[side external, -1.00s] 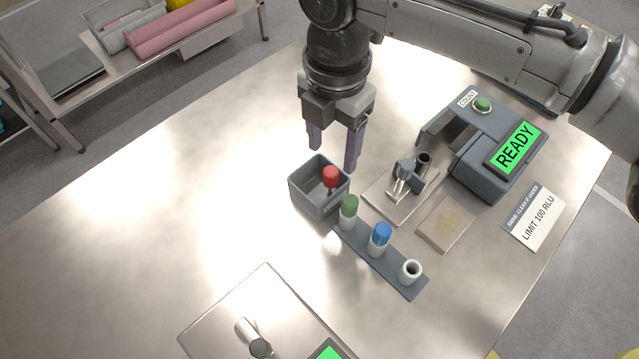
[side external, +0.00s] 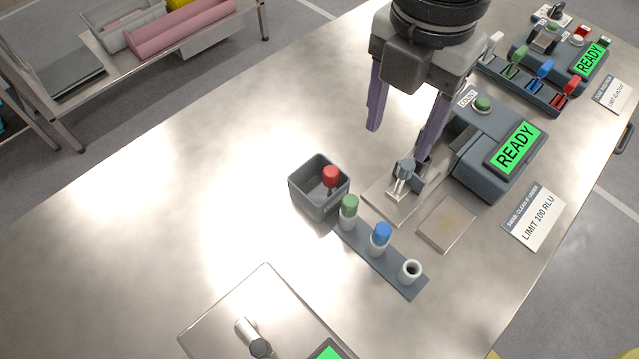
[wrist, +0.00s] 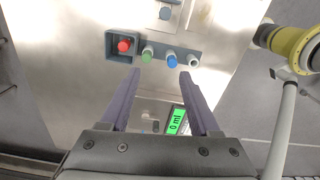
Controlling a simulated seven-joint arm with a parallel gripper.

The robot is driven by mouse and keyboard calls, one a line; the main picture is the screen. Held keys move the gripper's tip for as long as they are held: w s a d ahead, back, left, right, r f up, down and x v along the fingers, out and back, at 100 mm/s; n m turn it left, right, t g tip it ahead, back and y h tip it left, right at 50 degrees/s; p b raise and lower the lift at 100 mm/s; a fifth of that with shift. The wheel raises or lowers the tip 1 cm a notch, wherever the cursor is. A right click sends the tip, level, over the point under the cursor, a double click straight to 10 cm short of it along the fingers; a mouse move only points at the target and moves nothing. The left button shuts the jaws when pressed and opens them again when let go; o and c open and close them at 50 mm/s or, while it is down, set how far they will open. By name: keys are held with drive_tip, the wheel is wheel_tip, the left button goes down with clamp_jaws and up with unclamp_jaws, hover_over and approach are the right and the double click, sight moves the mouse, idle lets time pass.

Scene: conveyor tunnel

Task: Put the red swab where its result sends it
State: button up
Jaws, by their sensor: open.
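The red-capped swab (side external: 331,176) stands in a small open grey box (side external: 309,199), its red cap showing above the rim. The cap (wrist: 124,46) also shows inside the box in the wrist view. My gripper (side external: 400,142) is open and empty, raised above the table behind and to the right of the box, in front of the counter device (side external: 487,166). That device has a green button and a screen reading READY. A card (side external: 535,218) beside it reads LIMIT 100 RLU, with smaller text about swab and clean.
A rack (side external: 400,277) holds a green-capped tube (side external: 348,211), a blue-capped tube (side external: 380,238) and an open white tube (side external: 411,270). A metal fixture (side external: 405,172) and tan pad (side external: 447,224) lie nearby. A second READY device (side external: 590,60) stands back right.

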drive_tip(key=s+d+r, duration=0.2)
drive_tip(key=s+d, duration=0.1)
drive_tip(key=d, duration=0.1)
drive_tip(key=shift+s+d+r, duration=0.2)
drive_tip(key=shift+d+r, duration=0.1)
drive_tip(key=shift+d, duration=0.05)
idle(0.3)
drive_tip(key=w+d+r+m+t+y, duration=0.1)
drive_tip(key=w+d+r, duration=0.15)
drive_tip(key=d, duration=0.25)
drive_tip(key=w+d+r+m, duration=0.2)
drive_tip(key=d+r, duration=0.2)
drive_tip(key=d, duration=0.2)
drive_tip(key=s+d+r+m+t, duration=0.2)
drive_tip(key=d+m, duration=0.3)
drive_tip(key=d, duration=0.8)
drive_tip(key=s+d+f+m+t, duration=0.2)
drive_tip(key=s+d+f+m, duration=0.4)
drive_tip(key=s+d+m, duration=0.5)
wheel_tip(320, 180, down, 8)
drive_tip(key=s+d+m+h, duration=0.1)
drive_tip(key=d+m, duration=0.1)
drive_tip(key=m, duration=0.7)
drive_tip(key=shift+s+d+f+t, duration=0.2)
drive_tip(key=shift+s+t, duration=0.05)
drive_tip(key=shift+t, duration=0.05)
